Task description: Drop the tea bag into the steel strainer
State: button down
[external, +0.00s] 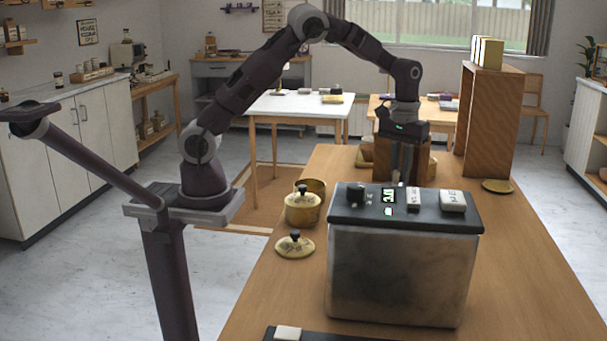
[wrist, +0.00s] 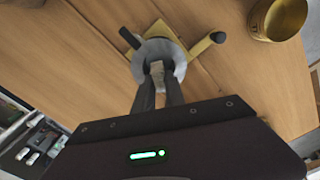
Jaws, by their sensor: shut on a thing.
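My gripper (wrist: 157,76) points down over the steel strainer (wrist: 150,50), a round grey bowl in the wrist view. Its two fingers are closed on a small pale beige tea bag (wrist: 156,68). The tea bag's tip lies over the bowl's opening; I cannot tell its height above the bowl. In the external view my gripper (external: 404,178) is behind the dark-topped metal box, which hides the fingertips, tea bag and strainer.
A brass pot (wrist: 278,18) stands to the right. The metal box (external: 400,270) stands in front of my gripper, with a lidded pot (external: 302,209) at left. A tall wooden box (external: 490,125) stands behind right.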

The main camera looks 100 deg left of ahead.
jog(key=c, duration=1.3)
grip_release()
jog(key=r, duration=0.5)
jog(key=d+r, duration=0.1)
jog(key=r, duration=0.2)
jog(key=shift+s+r, duration=0.1)
jog(key=shift+s, duration=0.2)
jog(key=s+d+r+m+t, duration=0.2)
jog(key=s+d+r+m, duration=0.25)
jog(key=s+d, duration=0.35)
jog(key=s+d+r+m+t, duration=0.25)
jog(key=s+d+r, duration=0.25)
jog(key=s+d, duration=0.3)
jog(key=s+f+m, duration=0.1)
jog(key=s, duration=0.3)
jog(key=s+d+f+m, duration=0.1)
jog(key=s+f+m, duration=0.1)
jog(key=s, duration=0.2)
jog(key=s+d+f+m+t, duration=0.1)
jog(key=s+m, duration=0.1)
jog(key=s, duration=0.2)
jog(key=shift+s+d+f, duration=0.15)
jog(key=shift+s+d, duration=0.05)
jog(key=shift+d, duration=0.05)
